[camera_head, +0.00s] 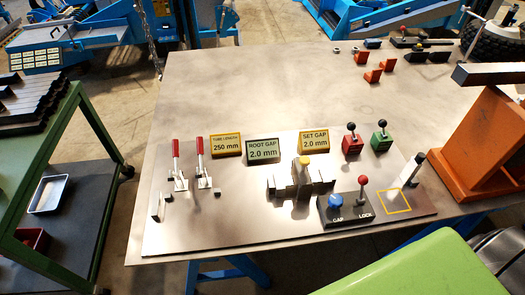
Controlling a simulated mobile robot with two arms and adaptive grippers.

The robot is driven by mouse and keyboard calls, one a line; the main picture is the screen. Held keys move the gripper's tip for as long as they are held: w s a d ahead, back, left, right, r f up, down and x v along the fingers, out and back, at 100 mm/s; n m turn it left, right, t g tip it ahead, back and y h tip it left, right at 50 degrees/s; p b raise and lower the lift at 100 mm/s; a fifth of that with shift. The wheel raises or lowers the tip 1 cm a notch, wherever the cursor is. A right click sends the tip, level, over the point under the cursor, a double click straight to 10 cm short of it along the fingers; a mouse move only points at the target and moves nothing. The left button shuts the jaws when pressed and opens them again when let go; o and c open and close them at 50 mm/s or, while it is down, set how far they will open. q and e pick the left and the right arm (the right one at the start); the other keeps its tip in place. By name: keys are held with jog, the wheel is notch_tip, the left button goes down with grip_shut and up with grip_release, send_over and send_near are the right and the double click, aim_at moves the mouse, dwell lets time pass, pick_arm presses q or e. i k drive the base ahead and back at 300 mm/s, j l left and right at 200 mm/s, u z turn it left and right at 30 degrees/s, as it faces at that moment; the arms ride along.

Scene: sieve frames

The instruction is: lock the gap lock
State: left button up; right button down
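The gap lock is a red-balled lever (363,182) on a black control box (345,213) near the front right of the fixture plate. The word LOCK is printed beside its foot. The lever stands roughly upright. A blue knob (335,201) marked GAP sits on the same box, to the left of the lever. Just behind and left is a metal block fixture (302,182) with a yellow-topped post. A yellow sign (314,141) reads SET GAP 2.0 mm, and a green sign (263,150) reads ROOT GAP 2.0 mm. Neither of my grippers is in view.
Two red-handled clamps (188,165) stand at left on the plate. Red (352,142) and green (381,138) boxes with black-balled levers stand behind the lock. An upright post (412,169) and an orange stand (478,150) are at right. The table's back left is clear.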

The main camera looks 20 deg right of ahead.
aim_at(363, 179)
jog(key=z, duration=1.6)
jog(key=k+j, duration=0.1)
jog(key=j, duration=0.2)
